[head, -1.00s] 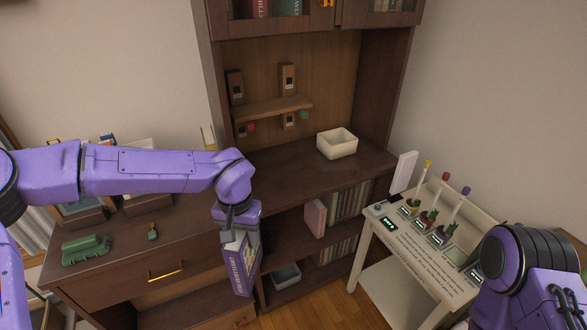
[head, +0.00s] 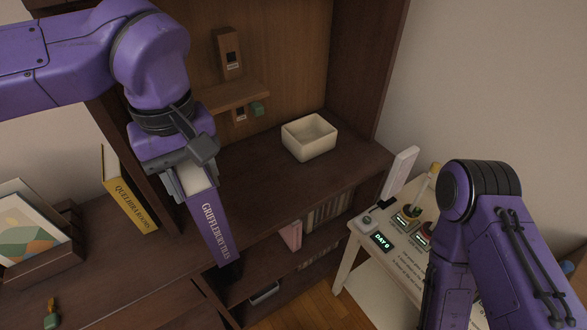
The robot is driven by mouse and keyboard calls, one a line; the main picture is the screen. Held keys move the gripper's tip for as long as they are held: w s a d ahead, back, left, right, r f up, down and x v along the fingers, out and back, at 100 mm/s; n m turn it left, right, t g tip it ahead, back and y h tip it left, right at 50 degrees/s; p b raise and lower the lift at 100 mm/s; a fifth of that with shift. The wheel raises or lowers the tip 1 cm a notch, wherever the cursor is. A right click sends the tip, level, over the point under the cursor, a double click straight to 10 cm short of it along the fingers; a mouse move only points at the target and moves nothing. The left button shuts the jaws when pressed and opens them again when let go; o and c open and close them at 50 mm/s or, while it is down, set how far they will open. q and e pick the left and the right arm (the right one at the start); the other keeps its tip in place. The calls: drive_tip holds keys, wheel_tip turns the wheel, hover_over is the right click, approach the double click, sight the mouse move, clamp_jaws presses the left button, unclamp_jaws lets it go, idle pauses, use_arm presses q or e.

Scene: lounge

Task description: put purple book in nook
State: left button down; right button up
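The purple book (head: 208,222) has pale lettering on its spine and hangs from my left gripper (head: 190,180). The gripper is shut on the book's upper end, and the book tilts with its lower end toward the lower right. It is in front of the dark wooden cabinet, near the front edge of the counter (head: 250,165). The cabinet has an open recess above the counter and open shelves below it. I cannot tell which opening is the nook. My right arm is at the lower right, and its fingers are out of view.
A cream bin (head: 310,138) stands on the counter. A yellow book (head: 128,190) stands left of the cabinet's upright panel. A pink book (head: 292,235) and several pale books (head: 328,211) are on the lower shelf. A white stand (head: 365,275) with plants is at right.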

use_arm(q)
drive_tip(key=shift+w+f+p, duration=0.2)
drive_tip(key=shift+w+p, duration=0.1)
drive_tip(key=shift+w, duration=0.7)
drive_tip(key=w+f+p, duration=0.1)
drive_tip(key=w+f, duration=0.9)
drive_tip(key=f, duration=0.2)
drive_tip(key=shift+w+d+p, duration=0.15)
drive_tip(key=shift+w+p, duration=0.2)
drive_tip(key=shift+p, duration=0.05)
use_arm(e)
drive_tip(key=shift+s+r, duration=0.25)
drive_tip(key=shift+r, duration=1)
use_arm(q)
drive_tip(key=shift+s, duration=0.1)
use_arm(e)
drive_tip(key=shift+s, duration=0.1)
use_arm(q)
drive_tip(key=c, duration=0.5)
unclamp_jaws()
drive_tip(key=shift+f, duration=0.15)
wheel_tip(320, 180, up, 8)
drive_tip(key=shift+f, duration=0.1)
use_arm(e)
drive_tip(key=shift+f, duration=0.1)
